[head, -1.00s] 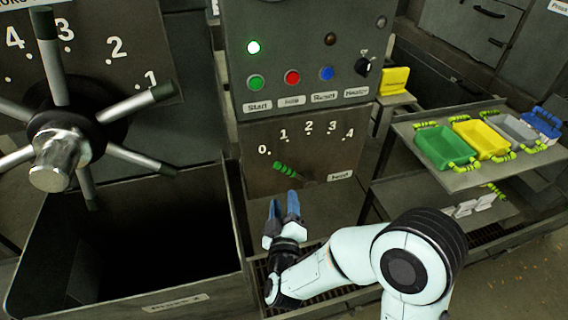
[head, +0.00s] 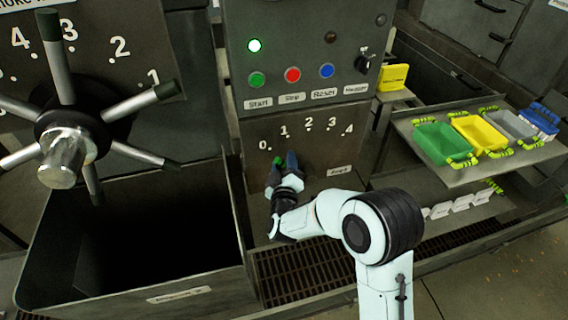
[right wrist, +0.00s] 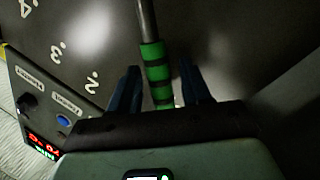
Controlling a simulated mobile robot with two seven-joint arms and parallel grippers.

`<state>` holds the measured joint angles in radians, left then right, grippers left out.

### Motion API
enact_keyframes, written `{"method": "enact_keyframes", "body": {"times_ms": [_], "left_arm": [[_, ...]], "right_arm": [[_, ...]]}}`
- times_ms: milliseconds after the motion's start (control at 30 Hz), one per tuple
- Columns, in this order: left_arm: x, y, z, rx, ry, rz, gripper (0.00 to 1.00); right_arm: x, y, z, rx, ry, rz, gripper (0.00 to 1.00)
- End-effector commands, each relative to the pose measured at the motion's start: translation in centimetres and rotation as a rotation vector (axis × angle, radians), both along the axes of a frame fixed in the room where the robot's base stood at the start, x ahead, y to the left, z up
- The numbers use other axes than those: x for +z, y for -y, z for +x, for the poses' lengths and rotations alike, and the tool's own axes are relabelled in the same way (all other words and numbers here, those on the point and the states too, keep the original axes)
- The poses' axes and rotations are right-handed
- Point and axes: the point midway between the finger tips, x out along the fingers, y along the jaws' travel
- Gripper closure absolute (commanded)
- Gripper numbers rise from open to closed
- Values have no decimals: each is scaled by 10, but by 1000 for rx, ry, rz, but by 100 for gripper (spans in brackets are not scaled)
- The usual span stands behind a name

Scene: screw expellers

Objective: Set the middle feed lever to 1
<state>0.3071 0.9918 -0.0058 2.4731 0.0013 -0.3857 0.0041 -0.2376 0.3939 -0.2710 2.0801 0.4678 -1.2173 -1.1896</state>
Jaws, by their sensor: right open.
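The feed lever's green grip (head: 278,161) shows on the dark panel (head: 328,150) numbered 0 to 4, mostly hidden by my right gripper. It is on the low side of the scale, near 0 and 1; the exact setting is hard to read. My right gripper (head: 282,163) is at the lever with its blue fingers apart. In the right wrist view, the green and black banded grip (right wrist: 157,75) on its metal rod lies between the two open fingers (right wrist: 160,88), with visible gaps on both sides. My left gripper is not in view.
A control box (head: 310,60) with buttons and a knob is above the panel. A spoked handwheel (head: 68,140) and an open dark bin (head: 150,294) are at left. A shelf with coloured trays (head: 440,142) is at right. A floor grate (head: 310,275) lies below.

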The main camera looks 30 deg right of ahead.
Motion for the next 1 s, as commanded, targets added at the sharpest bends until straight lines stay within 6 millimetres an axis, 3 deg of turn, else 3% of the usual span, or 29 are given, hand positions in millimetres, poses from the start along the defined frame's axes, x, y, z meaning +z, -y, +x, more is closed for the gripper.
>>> {"method": "enact_keyframes", "body": {"times_ms": [67,100,233,433,800,1000], "left_arm": [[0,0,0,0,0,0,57],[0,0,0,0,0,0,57],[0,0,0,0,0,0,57],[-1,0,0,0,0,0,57],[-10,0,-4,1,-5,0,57],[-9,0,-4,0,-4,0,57]], "right_arm": [[0,0,0,0,0,0,52],[0,0,0,0,0,0,59],[0,0,0,0,0,0,100],[3,3,-1,-2,7,27,100],[24,36,-10,-2,89,362,100],[24,37,-10,0,89,377,100]]}}
